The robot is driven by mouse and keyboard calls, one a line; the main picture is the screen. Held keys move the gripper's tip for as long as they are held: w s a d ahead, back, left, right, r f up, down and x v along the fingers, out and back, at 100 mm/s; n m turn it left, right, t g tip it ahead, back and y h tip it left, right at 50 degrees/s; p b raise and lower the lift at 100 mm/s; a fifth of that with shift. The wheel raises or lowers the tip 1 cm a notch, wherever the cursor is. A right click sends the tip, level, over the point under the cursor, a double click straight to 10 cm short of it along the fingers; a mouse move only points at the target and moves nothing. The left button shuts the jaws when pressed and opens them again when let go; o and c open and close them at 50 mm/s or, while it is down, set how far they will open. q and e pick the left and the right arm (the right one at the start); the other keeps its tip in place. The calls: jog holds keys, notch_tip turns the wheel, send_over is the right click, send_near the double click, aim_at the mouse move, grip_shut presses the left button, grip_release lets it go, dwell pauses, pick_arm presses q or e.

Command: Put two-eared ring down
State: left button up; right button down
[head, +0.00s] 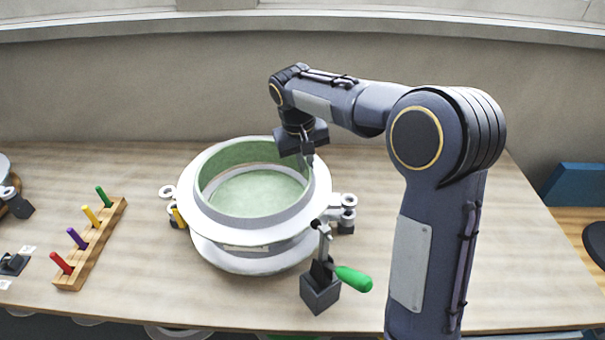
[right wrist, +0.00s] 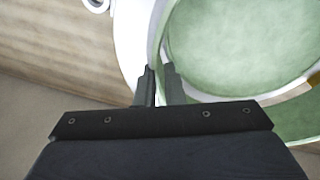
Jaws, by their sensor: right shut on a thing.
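The two-eared ring (head: 215,224) is a white flanged ring with a pale green inner wall, in the middle of the table in the head view. It sits over a lower white round part (head: 240,264); whether they touch is hard to tell. Lugs show at its left and right sides. My right gripper (head: 308,158) is shut on the ring's upright wall at the far right side. In the right wrist view the fingers (right wrist: 159,88) straddle the wall of the ring (right wrist: 137,40). My left gripper is out of view.
A toggle clamp with a green handle (head: 352,279) stands at the ring's front right. A wooden rack (head: 75,272) with red, purple, yellow and green pegs lies to the left. More dark fittings (head: 14,262) are at the left edge. The table right of the clamp is partly hidden by my arm.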

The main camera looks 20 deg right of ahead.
jog(key=shift+f, duration=1.65)
jog(key=c, duration=1.5)
grip_release()
jog(key=shift+f, duration=0.1)
jog(key=shift+r, duration=0.2)
jog(key=r, duration=0.4)
jog(key=a+r, duration=0.1)
jog(key=r, duration=0.2)
jog(key=s+a+r, duration=0.1)
jog(key=r, duration=0.3)
jog(key=shift+r+p, duration=0.3)
